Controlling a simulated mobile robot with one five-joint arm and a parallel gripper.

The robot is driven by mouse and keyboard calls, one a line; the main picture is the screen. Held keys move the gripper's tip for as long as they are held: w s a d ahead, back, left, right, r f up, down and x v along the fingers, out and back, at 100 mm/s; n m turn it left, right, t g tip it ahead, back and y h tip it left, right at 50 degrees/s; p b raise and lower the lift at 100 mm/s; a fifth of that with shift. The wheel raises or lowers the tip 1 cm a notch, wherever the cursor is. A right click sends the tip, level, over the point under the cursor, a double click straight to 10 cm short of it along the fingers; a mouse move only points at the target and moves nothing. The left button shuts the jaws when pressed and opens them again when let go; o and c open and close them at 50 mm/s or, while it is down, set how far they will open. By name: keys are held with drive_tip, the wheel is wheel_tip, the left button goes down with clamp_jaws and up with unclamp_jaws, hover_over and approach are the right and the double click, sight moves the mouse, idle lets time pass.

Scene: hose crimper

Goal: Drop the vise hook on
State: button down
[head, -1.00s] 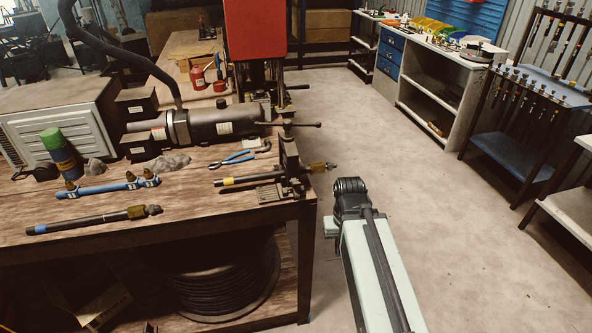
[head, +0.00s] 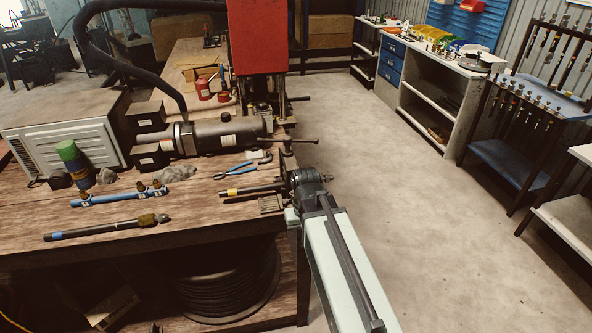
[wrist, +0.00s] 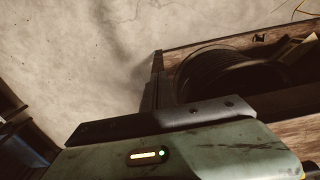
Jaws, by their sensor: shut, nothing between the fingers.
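The vise (head: 287,150) stands at the right front corner of the wooden bench, its T-bar on top. My arm's end covers much of its body. A dark hose with a yellow band (head: 245,190) runs into the vise from the left. I cannot make out a hook on the vise. My gripper's dark jaw piece and green housing fill the lower part of the wrist view (wrist: 165,118); the jaws are shut and empty. In the head view the end of my arm is in front of the vise; the fingertips are hidden, and contact cannot be told.
Blue-handled pliers (head: 236,170), a blue manifold (head: 125,196) and another hose (head: 105,229) lie on the bench (head: 190,213). A hose coil (head: 228,285) sits on the shelf below, also in the wrist view (wrist: 215,75). The floor (head: 425,220) to the right is clear.

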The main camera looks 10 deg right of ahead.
drive_tip(key=w+r+p, duration=0.5)
drive_tip(key=r+p, duration=0.4)
drive_tip(key=r, duration=0.2)
drive_tip(key=w+r+p, duration=0.5)
drive_tip(key=r+p, duration=0.4)
drive_tip(key=r, duration=0.3)
drive_tip(key=shift+w+a+p, duration=0.2)
drive_tip(key=shift+w+p, duration=0.05)
drive_tip(key=shift+p, duration=0.1)
drive_tip(key=f+b, duration=1)
drive_tip(key=shift+w+f, duration=0.1)
drive_tip(key=shift+w, duration=0.15)
drive_tip(key=shift+d, duration=0.15)
drive_tip(key=shift+s+t, duration=0.15)
drive_tip(key=shift+t, duration=0.25)
